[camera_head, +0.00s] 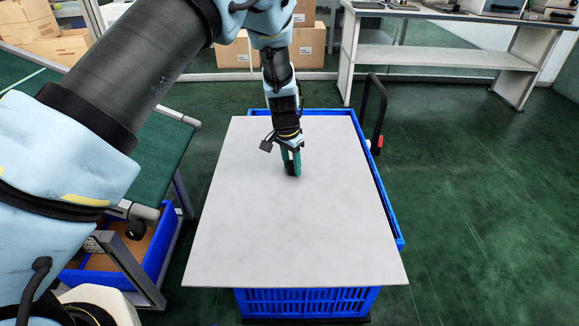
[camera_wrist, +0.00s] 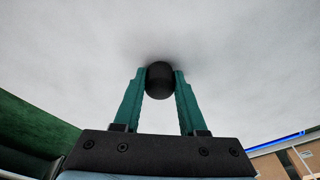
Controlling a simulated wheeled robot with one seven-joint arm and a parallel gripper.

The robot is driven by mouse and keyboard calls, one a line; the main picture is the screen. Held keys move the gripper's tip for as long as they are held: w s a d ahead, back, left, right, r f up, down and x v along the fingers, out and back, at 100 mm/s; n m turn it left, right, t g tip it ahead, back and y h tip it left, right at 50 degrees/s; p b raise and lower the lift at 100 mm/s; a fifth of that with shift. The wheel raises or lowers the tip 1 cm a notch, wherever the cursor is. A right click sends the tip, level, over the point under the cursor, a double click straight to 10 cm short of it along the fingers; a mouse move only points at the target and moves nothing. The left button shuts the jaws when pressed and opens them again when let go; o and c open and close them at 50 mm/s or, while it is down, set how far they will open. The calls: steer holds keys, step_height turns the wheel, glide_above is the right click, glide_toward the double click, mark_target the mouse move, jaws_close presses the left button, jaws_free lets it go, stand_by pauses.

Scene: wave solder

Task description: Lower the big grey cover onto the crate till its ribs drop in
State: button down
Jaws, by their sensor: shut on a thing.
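The big grey cover (camera_head: 300,225) is a flat, light grey sheet over the blue crate (camera_head: 310,300). It looks shifted and slightly turned on the crate: the crate's rim shows along the far and right sides, while the cover hangs past the left and near sides. My gripper (camera_head: 291,172) points down at the cover's far middle. In the wrist view its green fingers (camera_wrist: 160,85) are shut on a round black knob (camera_wrist: 159,80) on the cover. The ribs under the cover are hidden. I cannot tell whether the cover touches the rim.
A black cart handle (camera_head: 374,105) stands behind the crate at the right. A green-topped bench (camera_head: 160,150) and another blue bin (camera_head: 165,245) are close on the left. A white workbench (camera_head: 440,55) stands at the back. The floor to the right is clear.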

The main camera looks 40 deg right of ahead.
mark_target(306, 151)
steer(key=shift+r, duration=0.1)
stand_by(0.3)
steer(key=shift+w+d+b, duration=0.3)
steer(key=shift+w+d, duration=0.55)
steer(key=shift+d, duration=0.65)
steer(key=shift+w+d+b, duration=0.3)
steer(key=shift+w+d, duration=0.5)
steer(key=shift+d, duration=0.7)
steer(key=shift+w+d+b, duration=0.3)
steer(key=shift+w+d, duration=0.55)
steer(key=shift+d, duration=0.65)
steer(key=shift+w+d, duration=0.4)
steer(key=shift+d, duration=0.3)
